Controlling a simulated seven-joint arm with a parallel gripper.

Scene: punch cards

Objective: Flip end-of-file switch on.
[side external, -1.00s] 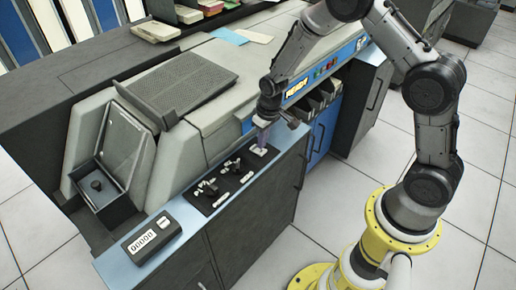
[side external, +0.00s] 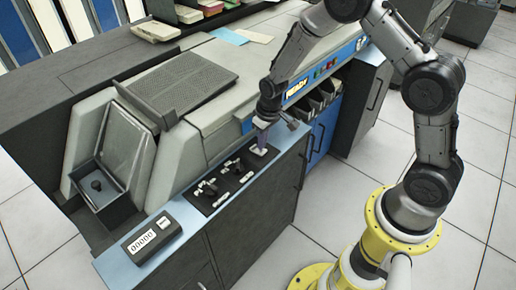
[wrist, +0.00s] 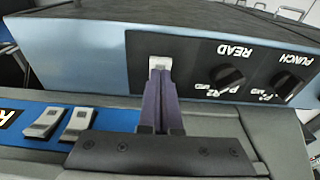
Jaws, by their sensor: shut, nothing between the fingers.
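My gripper (side external: 261,144) is shut and empty, pointing down at the far end of a black control panel (side external: 226,179) on the blue-topped cabinet. In the wrist view its purple fingers (wrist: 160,76) are together, with their tips at a small whitish switch (wrist: 160,62) on the black panel. The fingers cover part of this switch, so I cannot tell its position or whether they touch it. I can read no end-of-file label. In the side view a small white piece (side external: 259,150) lies just under the fingertips.
Beside the switch are black knobs marked READ (wrist: 228,77) and PUNCH (wrist: 287,84). Two pale keys (wrist: 44,123) sit on a blue strip at left in the wrist view. A counter box (side external: 151,238) stands at the cabinet's near end. The sloping machine body (side external: 215,110) rises behind the panel.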

